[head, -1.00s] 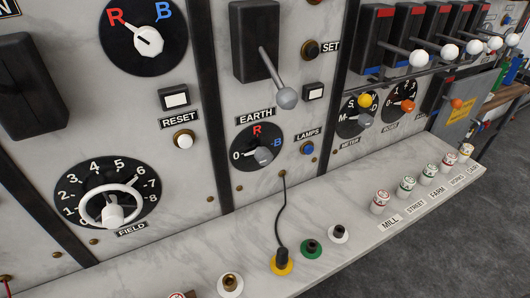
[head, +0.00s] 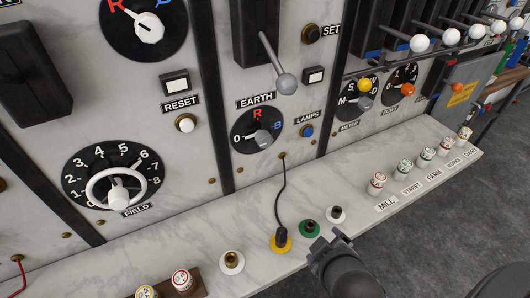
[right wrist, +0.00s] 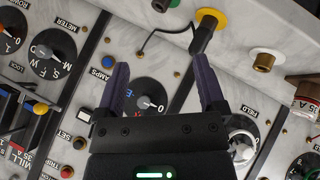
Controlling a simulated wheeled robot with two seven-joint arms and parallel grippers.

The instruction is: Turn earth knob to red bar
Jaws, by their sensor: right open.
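The earth dial (head: 249,143) is a round black plate under the EARTH label on the grey panel. It carries a white 0 at left, a red R at the top and a blue B at right. Its grey knob (head: 264,137) sits in the middle; its exact pointing is too small to tell. In the right wrist view the dial (right wrist: 150,87) and its knob (right wrist: 144,102) show between the fingers, beyond them. My right gripper (head: 328,241) is open and empty, low in front of the sloping ledge, apart from the knob. My left gripper is not in view.
A grey-balled lever (head: 286,83) hangs above the dial. A black cable runs from below it to a plug in the yellow socket (head: 281,243). Green and white sockets and several labelled posts line the ledge. The FIELD handwheel (head: 118,188) is at left.

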